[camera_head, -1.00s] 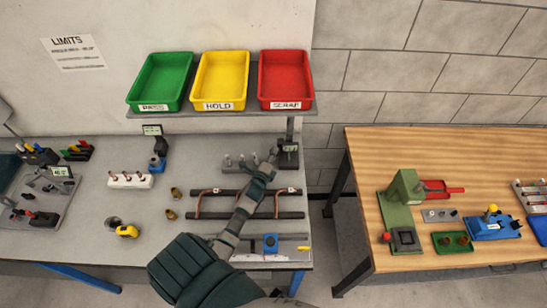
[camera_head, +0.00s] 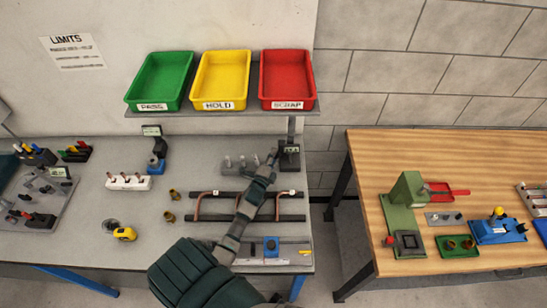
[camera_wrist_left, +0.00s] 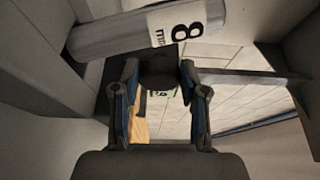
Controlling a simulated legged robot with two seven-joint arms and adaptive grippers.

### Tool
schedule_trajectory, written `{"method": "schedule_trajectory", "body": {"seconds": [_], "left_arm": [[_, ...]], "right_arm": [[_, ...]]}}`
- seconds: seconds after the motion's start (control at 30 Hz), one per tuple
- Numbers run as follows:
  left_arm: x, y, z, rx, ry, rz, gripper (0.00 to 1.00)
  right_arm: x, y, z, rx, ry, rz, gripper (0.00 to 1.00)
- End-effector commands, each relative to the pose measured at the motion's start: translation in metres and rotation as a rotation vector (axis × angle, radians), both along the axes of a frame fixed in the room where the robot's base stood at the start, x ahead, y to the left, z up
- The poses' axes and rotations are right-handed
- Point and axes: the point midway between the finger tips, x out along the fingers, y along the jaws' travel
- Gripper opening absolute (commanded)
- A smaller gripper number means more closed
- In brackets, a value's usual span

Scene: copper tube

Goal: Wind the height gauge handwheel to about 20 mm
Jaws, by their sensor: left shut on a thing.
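The height gauge (camera_head: 290,158) stands at the back right of the grey bench, dark with a small display on its post. The display is too small to read. My left gripper (camera_head: 272,160) reaches up to the left side of the gauge. In the left wrist view, its two fingers are shut on a dark round knob (camera_wrist_left: 158,68), which looks like the handwheel. The fingers hide part of the knob's sides. My right gripper is not in view.
In the wrist view, a grey cylinder marked 8 mm (camera_wrist_left: 150,32) lies close to the fingers. Dark rails (camera_head: 208,218) with copper tubes lie below my forearm. Green (camera_head: 160,80), yellow (camera_head: 222,80) and red (camera_head: 287,78) trays sit on a shelf above.

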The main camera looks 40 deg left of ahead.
Motion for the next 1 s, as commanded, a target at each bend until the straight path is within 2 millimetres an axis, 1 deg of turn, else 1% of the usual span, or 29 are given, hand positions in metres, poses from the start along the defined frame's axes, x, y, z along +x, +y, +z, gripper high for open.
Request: {"method": "schedule_trajectory", "body": {"seconds": [0.03, 0.07, 0.1, 0.13, 0.37, 0.47, 0.57, 0.8, 0.9, 1.0], "left_arm": [[0.001, 0.001, 0.002, 0.000, -0.004, 0.001, 0.08], [0.001, 0.001, 0.002, 0.000, -0.004, 0.001, 0.51], [0.001, 0.001, 0.002, 0.000, -0.004, 0.000, 0.60], [0.001, 0.001, 0.002, 0.000, -0.003, 0.000, 0.68], [0.000, 0.000, 0.000, 0.000, 0.000, 0.000, 0.68], [-0.002, -0.001, -0.001, -0.001, 0.002, 0.000, 0.68], [-0.012, -0.004, -0.002, -0.002, 0.003, 0.000, 0.68], [-0.052, -0.016, -0.003, -0.002, 0.003, 0.001, 0.68], [-0.063, -0.020, -0.003, -0.002, 0.002, 0.000, 0.68], [-0.069, -0.021, -0.003, -0.002, 0.002, 0.000, 0.68]], "right_arm": [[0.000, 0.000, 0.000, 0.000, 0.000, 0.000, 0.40], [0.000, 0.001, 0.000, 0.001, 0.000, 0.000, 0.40], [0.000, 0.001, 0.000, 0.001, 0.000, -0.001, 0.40], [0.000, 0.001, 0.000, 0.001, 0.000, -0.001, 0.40], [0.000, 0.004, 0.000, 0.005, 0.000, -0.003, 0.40], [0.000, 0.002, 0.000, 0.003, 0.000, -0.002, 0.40], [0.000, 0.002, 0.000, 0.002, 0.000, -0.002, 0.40], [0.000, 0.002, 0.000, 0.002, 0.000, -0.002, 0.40], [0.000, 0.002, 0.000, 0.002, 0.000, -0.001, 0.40], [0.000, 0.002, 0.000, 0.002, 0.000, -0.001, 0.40]]}}
